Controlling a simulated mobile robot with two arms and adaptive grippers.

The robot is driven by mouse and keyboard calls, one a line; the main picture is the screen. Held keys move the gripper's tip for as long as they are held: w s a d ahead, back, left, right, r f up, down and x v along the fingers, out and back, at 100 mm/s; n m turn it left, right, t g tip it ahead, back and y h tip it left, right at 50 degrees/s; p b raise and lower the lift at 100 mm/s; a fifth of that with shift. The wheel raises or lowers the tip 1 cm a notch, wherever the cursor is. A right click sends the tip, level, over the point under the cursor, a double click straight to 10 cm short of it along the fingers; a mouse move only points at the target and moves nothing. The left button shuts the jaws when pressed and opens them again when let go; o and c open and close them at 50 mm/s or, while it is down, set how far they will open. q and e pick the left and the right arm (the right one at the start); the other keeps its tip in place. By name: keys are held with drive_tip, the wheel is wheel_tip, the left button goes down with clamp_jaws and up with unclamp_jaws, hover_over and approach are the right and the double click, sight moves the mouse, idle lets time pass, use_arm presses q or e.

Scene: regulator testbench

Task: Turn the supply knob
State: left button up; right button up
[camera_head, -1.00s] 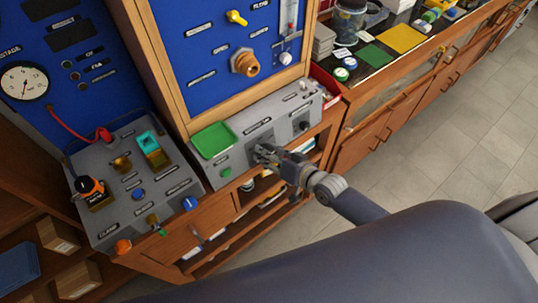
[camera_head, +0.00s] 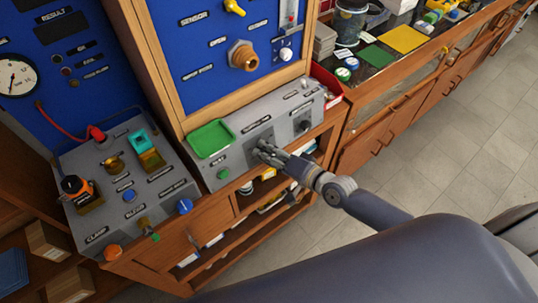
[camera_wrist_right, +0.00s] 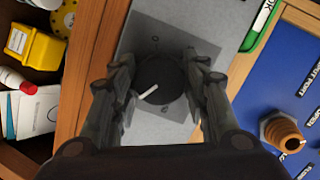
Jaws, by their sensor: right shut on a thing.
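A dark round knob (camera_wrist_right: 158,80) with a white pointer line sits on a grey plate of the sloped grey panel (camera_head: 232,160). My right gripper (camera_head: 262,150) is at this knob, on the panel's front. In the right wrist view the fingers of my right gripper (camera_wrist_right: 160,85) are on either side of the knob, shut on it. In the head view the fingers mostly hide the knob, and its label is not readable. My left gripper is not in view.
A second dark knob (camera_head: 304,126) is to the right on the same panel. A green tray (camera_head: 211,138) and a green button (camera_head: 223,174) are to the left. A brass fitting (camera_head: 243,57) sticks out of the blue board above. Shelves lie below the panel.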

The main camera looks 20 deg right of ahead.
drive_tip(key=shift+s+f, duration=0.1)
drive_tip(key=o, duration=1.1)
drive_tip(key=v, duration=1.2)
